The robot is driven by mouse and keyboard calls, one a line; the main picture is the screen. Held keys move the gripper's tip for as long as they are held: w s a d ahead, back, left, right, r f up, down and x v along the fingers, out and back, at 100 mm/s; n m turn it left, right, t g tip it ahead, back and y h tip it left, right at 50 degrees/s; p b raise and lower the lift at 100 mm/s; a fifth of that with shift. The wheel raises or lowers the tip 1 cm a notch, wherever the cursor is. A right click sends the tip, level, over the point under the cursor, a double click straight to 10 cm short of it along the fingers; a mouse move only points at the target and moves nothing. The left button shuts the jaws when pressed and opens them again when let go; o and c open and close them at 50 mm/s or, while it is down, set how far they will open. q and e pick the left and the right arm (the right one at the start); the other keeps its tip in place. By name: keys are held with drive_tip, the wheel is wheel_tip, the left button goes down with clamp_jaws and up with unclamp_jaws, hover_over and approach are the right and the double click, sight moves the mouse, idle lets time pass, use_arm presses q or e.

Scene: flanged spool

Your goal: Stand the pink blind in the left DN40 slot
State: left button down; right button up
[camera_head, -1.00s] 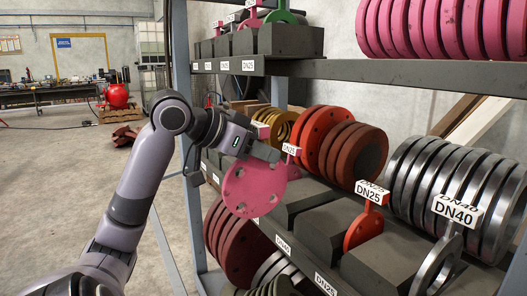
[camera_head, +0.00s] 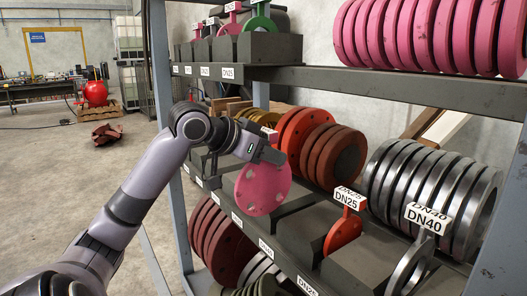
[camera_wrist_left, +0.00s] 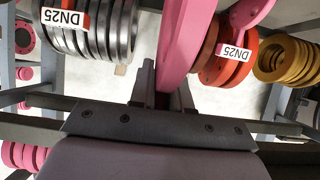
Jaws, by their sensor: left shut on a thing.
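The pink blind (camera_head: 258,192) is a flat disc with bolt holes, held in front of the middle shelf in the head view. My left gripper (camera_head: 270,152) is shut on its upper part, and the disc hangs below the fingers. In the left wrist view the blind (camera_wrist_left: 182,45) is edge-on between the fingers of my left gripper (camera_wrist_left: 163,88). Dark grey slot blocks (camera_head: 298,232) line the middle shelf behind and right of the blind. A shelf-edge label (camera_head: 266,248) seems to read DN40. The blind hides part of the blocks. My right gripper is out of view.
An orange plate tagged DN25 (camera_head: 343,236) and a grey ring tagged DN40 (camera_head: 410,266) stand to the right. Orange flanges (camera_head: 330,150) and steel flanges (camera_head: 430,190) lie behind. The upper shelf (camera_head: 400,92) runs overhead; a rack post (camera_head: 167,130) stands left.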

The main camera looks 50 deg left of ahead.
use_arm(q)
drive_tip(key=shift+w+d+r+p, duration=0.1)
drive_tip(key=shift+w+r+p, duration=0.1)
drive_tip(key=shift+w+p, duration=0.9)
drive_tip(key=shift+w+d+r+p, duration=0.15)
drive_tip(key=shift+w+p, duration=0.5)
drive_tip(key=shift+w, duration=0.75)
drive_tip(key=w+f, duration=0.5)
drive_tip(key=f, duration=0.2)
drive_tip(key=shift+d, duration=0.15)
drive_tip(key=shift+f, duration=0.15)
